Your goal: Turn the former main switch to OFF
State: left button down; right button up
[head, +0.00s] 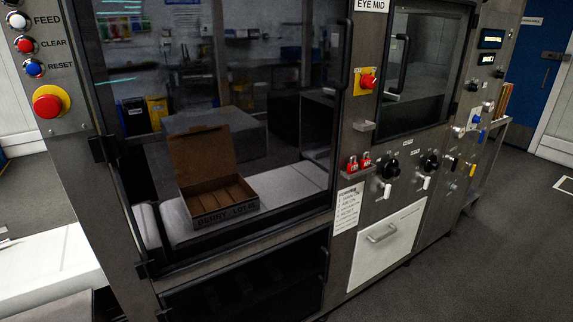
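Two black rotary switches sit on the steel front of the machine below its smaller window: a left one (390,168) and a right one (431,162). Each has a small label above it, too small to read, so I cannot tell which is the former main switch or where either knob points. A white lever handle (387,190) hangs below the left switch and another (426,183) below the right one. More small dark knobs (473,87) are on the panel farther right. Neither of my grippers is in view.
Red padlocks (352,165) hang left of the switches, above a printed instruction sheet (347,208). A red emergency stop (367,81) is higher up. An open carton (222,200) is behind the large glass door. Floor (500,250) at right is clear.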

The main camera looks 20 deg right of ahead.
aim_at(366, 81)
jog(key=i+l+z, duration=0.1)
jog(key=l, duration=0.35)
jog(key=i+l, duration=0.1)
jog(key=l, duration=0.35)
jog(key=i+l+z, duration=0.15)
jog(key=l, duration=0.25)
jog(key=i+l, duration=0.1)
jog(key=l, duration=0.35)
jog(key=i+l+z, duration=0.15)
jog(key=l, duration=0.25)
jog(key=i+l, duration=0.15)
jog(key=l, duration=0.25)
jog(key=i+l+z, duration=0.15)
jog(key=l, duration=0.25)
jog(key=i+l, duration=0.2)
jog(key=l, duration=0.2)
jog(key=z, duration=0.05)
